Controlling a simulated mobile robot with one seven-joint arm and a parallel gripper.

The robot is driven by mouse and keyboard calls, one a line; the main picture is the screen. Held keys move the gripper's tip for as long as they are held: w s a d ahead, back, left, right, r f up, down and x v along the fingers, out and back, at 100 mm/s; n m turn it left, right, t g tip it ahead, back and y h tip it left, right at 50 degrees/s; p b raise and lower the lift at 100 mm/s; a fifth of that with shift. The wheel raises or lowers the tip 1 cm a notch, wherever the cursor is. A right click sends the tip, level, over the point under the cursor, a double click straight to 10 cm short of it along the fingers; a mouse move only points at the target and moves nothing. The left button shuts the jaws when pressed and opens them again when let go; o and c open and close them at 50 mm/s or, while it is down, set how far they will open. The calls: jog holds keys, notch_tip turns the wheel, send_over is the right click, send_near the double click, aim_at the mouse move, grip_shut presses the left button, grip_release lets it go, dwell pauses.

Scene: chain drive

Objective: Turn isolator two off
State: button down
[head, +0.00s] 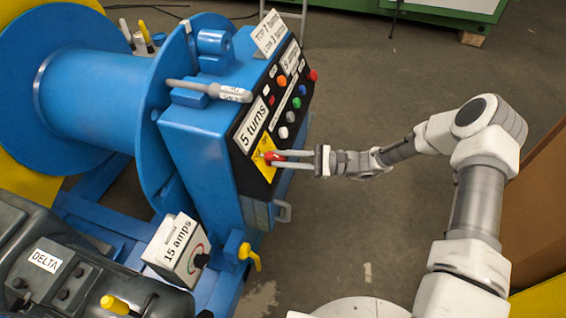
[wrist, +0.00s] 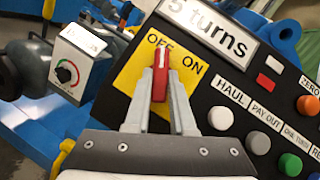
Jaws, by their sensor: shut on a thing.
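A red isolator handle (head: 276,155) sits on a yellow plate (head: 262,166) at the low end of the blue machine's black panel. My gripper (head: 273,159) reaches in from the right and is shut on this handle. In the wrist view the red handle (wrist: 160,78) stands between my two fingertips (wrist: 161,98). Its white-marked end points up at the word OFF on the yellow plate (wrist: 132,76); ON is to its right. No isolator number is readable on the plate.
A "5 turns" sign (head: 252,124) is beside the yellow plate. Several coloured buttons (wrist: 256,143) lie right of it in the wrist view. A "15 amps" box (head: 176,247) and a yellow lever (head: 250,256) are below. Open floor (head: 370,90) lies right of the machine.

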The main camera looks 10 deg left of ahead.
jog(key=shift+w+n+g+h+b, duration=0.15)
jog(key=shift+n+g+h+b, duration=0.55)
jog(key=shift+n, duration=1.4)
jog(key=shift+r+g, duration=0.1)
jog(key=shift+g, duration=0.3)
jog(key=c, duration=0.8)
grip_release()
jog(key=shift+o, duration=0.2)
jog(key=p+v, duration=0.2)
jog(key=v, duration=1.5)
jog(key=shift+d+r, duration=0.15)
jog(key=shift+r, duration=0.1)
jog(key=shift+w, duration=0.1)
